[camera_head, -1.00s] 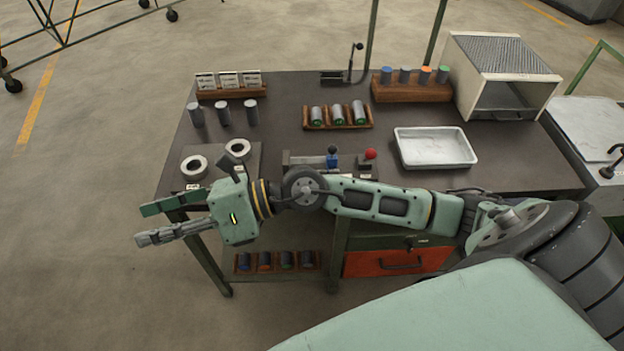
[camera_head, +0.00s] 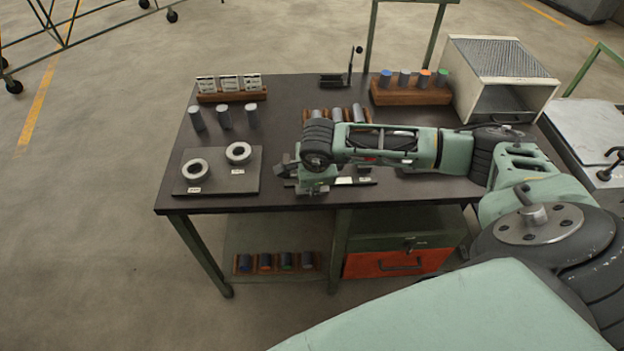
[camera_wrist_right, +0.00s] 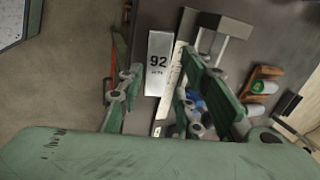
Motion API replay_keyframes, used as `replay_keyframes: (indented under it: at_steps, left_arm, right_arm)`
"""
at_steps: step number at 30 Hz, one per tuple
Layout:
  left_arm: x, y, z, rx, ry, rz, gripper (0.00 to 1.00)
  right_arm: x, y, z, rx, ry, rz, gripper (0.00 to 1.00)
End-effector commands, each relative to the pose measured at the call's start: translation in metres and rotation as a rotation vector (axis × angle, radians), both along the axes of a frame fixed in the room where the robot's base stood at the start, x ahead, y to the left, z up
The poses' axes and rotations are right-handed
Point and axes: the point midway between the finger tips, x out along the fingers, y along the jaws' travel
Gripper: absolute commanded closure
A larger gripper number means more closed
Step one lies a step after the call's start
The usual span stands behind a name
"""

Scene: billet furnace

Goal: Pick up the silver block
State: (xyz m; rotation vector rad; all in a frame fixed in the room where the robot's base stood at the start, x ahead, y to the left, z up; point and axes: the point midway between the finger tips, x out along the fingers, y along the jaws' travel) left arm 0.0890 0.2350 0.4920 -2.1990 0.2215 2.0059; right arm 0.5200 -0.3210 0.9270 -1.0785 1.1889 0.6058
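The silver block (camera_wrist_right: 158,63), marked "92", lies flat on the dark bench in the right wrist view. My right gripper (camera_wrist_right: 158,80) is open, with one green finger on each side of the block in that view. The fingers appear above it; I cannot see contact. In the head view my right gripper (camera_head: 316,180) points down over the bench's front middle. The arm and gripper hide most of the fixture there, and I cannot make out the block clearly. My left gripper is not in view.
A fixture with a blue part (camera_wrist_right: 195,100) sits beside the right finger. Two rings lie on a dark plate (camera_head: 212,188). Standing cylinders (camera_head: 224,117) and a box (camera_head: 497,80) are behind.

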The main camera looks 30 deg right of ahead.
Motion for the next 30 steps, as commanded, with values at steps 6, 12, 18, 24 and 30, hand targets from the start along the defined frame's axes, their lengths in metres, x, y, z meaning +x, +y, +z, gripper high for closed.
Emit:
replay_keyframes:
  at_steps: [6,12,18,24,30]
  left_arm:
    - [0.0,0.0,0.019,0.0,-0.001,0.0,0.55]
    - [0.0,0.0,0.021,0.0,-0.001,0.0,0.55]
    - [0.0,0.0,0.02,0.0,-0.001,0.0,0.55]
    - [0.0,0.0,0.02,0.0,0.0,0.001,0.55]
    - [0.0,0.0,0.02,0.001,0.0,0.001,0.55]
  right_arm:
    - [0.006,-0.005,-0.027,0.001,0.003,-0.001,0.67]
    - [0.009,-0.006,-0.038,0.002,0.001,0.0,0.67]
    - [0.009,-0.006,-0.038,0.002,0.001,0.0,0.69]
    - [0.009,-0.006,-0.038,0.002,0.001,0.0,0.86]
    - [0.009,-0.006,-0.038,0.002,0.001,0.0,1.0]
